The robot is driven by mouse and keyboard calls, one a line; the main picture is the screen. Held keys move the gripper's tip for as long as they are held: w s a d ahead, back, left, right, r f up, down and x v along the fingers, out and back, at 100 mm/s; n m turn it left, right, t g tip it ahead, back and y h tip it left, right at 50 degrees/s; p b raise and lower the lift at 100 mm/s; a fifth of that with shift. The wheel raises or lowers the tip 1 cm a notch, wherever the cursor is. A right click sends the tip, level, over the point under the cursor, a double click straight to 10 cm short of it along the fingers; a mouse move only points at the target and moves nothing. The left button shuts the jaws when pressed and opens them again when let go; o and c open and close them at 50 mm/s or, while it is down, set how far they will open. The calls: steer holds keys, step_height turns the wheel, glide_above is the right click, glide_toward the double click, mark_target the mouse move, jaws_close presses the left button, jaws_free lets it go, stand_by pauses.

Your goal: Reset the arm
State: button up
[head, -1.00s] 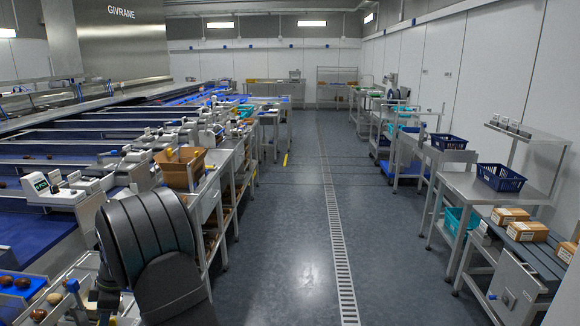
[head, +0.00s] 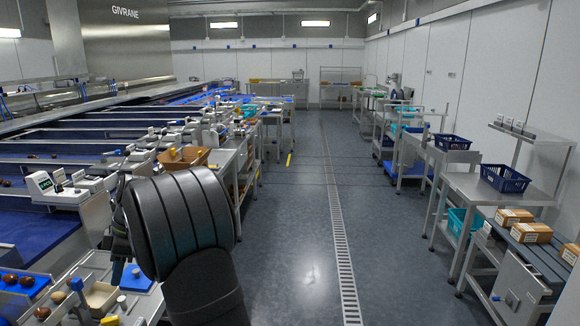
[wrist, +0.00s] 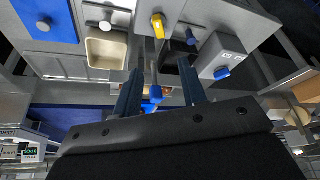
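My gripper shows in the wrist view (wrist: 160,68) as two dark blue-grey fingers standing apart, with nothing clearly held between them. A blue-capped knob shows in the gap, seemingly beyond the fingers. In the head view my dark ribbed arm fills the lower left centre and hides most of the gripper. The arm is raised over the front of the grading bench, beside the aisle.
A blue tray with brown dates (head: 14,284) and a beige bin (head: 101,298) lie at lower left; the bin also shows in the wrist view (wrist: 107,58). A brown box (head: 184,158) is partly behind my arm. The aisle floor (head: 300,240) is clear. Blue crates (head: 503,178) stand right.

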mark_target(107, 320)
steer(key=x, duration=1.5)
steer(key=shift+d+f, duration=0.1)
steer(key=shift+r+m+t, duration=0.25)
steer(key=shift+m+t, duration=0.05)
steer(key=shift+m, duration=0.5)
steer(key=m+t, duration=0.1)
steer(key=m, duration=0.2)
steer(key=shift+y, duration=0.3)
steer(key=m+t, duration=0.1)
steer(key=m, duration=0.2)
steer(key=shift+m+t, duration=0.3)
steer(key=shift+m, duration=0.1)
steer(key=shift+w+m+t, duration=0.1)
steer(key=shift+m+t, duration=0.7)
steer(key=shift+m, duration=1)
steer(key=shift+d+r, duration=0.2)
steer(key=shift+r, duration=0.3)
